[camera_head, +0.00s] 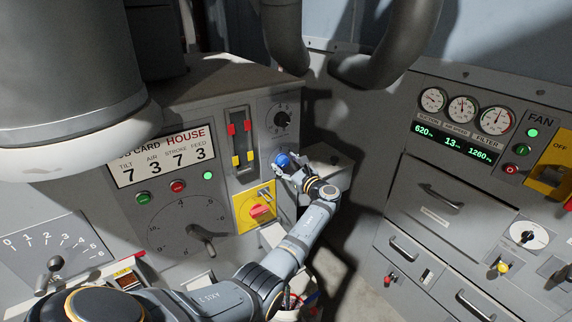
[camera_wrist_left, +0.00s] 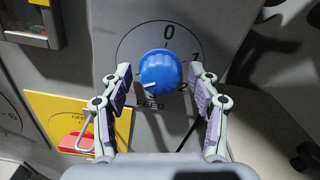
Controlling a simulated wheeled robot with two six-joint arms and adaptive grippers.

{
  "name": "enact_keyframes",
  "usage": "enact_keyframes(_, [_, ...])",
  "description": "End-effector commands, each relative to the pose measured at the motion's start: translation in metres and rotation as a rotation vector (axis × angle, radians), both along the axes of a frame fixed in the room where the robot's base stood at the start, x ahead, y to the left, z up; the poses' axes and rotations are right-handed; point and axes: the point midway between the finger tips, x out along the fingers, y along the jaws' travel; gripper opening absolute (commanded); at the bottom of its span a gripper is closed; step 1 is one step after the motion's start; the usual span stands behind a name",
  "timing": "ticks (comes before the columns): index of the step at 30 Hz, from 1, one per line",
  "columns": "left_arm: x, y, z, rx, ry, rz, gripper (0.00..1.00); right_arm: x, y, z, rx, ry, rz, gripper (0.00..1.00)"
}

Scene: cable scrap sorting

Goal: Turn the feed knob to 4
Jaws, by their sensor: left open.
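The feed knob (camera_wrist_left: 160,72) is blue and round, with a white mark on its lower left side. Its dial (camera_wrist_left: 138,42) shows 0 at the top, 1 and 2 down the right and the word FEED below; part of the scale is hidden. In the head view the knob (camera_head: 281,160) sits on the grey panel's right side. My left gripper (camera_wrist_left: 160,92) is open, one finger on each side of the knob, with gaps visible. It reaches the knob from the right in the head view (camera_head: 287,167). The placard display (camera_head: 160,157) reads 3 under FEED. My right gripper is not in view.
A yellow plate with a red switch (camera_head: 260,211) lies just below the knob. A black knob (camera_head: 282,119) is above it, and two sliders (camera_head: 240,140) are to its left. A large dial with a lever (camera_head: 202,238) is lower left. Another console (camera_head: 440,185) stands right.

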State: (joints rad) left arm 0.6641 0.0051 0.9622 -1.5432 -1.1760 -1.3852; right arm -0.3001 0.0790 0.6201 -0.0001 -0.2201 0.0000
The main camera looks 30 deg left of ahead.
Motion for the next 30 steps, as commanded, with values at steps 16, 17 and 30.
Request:
enact_keyframes(16, [-0.032, -0.08, -0.001, -0.004, 0.0, -0.003, 0.61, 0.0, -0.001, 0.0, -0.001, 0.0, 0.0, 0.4])
enact_keyframes(17, [-0.035, -0.085, -0.001, -0.005, 0.001, -0.001, 0.61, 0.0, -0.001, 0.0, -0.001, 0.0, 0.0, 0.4])
enact_keyframes(30, [-0.046, -0.111, 0.0, 0.001, 0.0, 0.0, 0.61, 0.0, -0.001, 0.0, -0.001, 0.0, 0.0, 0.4])
